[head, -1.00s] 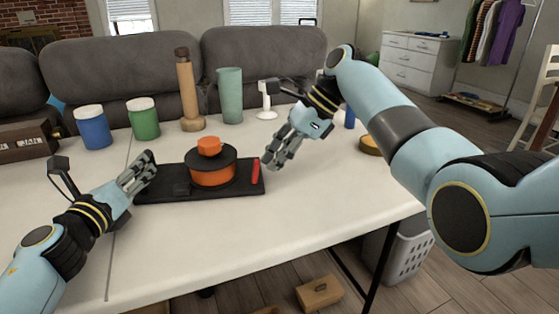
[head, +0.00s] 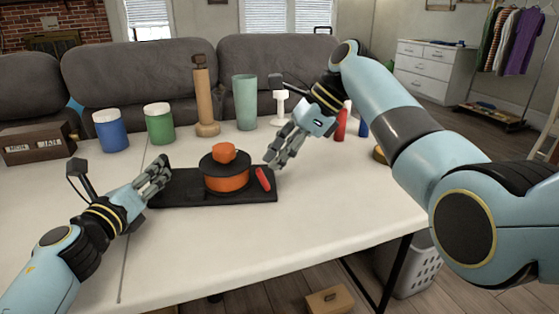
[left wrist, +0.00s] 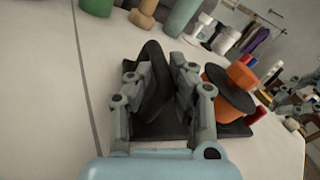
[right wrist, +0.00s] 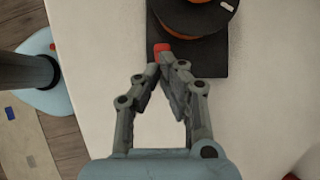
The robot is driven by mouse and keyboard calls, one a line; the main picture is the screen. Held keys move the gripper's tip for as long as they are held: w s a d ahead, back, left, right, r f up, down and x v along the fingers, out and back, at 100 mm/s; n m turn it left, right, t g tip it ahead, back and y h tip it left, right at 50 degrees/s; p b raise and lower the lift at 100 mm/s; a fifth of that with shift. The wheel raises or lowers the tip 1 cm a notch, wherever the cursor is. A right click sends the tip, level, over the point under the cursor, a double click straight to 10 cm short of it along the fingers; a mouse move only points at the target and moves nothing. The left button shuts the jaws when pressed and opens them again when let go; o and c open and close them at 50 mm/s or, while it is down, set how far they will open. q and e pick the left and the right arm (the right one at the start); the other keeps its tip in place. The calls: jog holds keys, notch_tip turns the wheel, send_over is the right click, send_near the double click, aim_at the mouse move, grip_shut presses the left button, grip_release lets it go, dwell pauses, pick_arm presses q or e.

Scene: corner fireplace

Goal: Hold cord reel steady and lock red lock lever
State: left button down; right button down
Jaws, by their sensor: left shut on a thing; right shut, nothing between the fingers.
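The cord reel (head: 227,180), an orange drum with a black top flange and orange knob, stands on a black base plate (head: 262,196). The red lock lever (head: 263,179) is at the reel's right side, tilted with its upper end to the left. My left gripper (head: 160,172) is shut on an upright black piece (left wrist: 155,85) at the plate's left end. My right gripper (head: 273,160) is shut and empty, just right of and above the lever. In the right wrist view, the lever's red end (right wrist: 162,48) shows just beyond the fingertips; touching cannot be told.
Behind stand a blue jar (head: 111,131), a green jar (head: 160,124), a wooden bottle (head: 204,95), a pale green cup (head: 245,102) and a white stand (head: 280,106). A brown box (head: 38,143) is at the left. The white table (head: 240,245) is clear in front.

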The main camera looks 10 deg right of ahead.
pick_arm(q)
jog(key=shift+s+f, duration=0.1)
jog(key=shift+f, duration=0.3)
pick_arm(e)
jog(key=shift+r, duration=0.3)
jog(key=shift+d, duration=0.1)
notch_tip(320, 180, up, 12)
jog(key=d, duration=0.2)
jog(key=shift+s+f, duration=0.25)
jog(key=shift+s, duration=0.15)
pick_arm(q)
jog(key=c, duration=1.3)
grip_release()
jog(key=shift+a, duration=0.1)
jog(key=shift+c, duration=0.2)
jog(key=shift+o, duration=1)
jog(key=shift+r, duration=0.2)
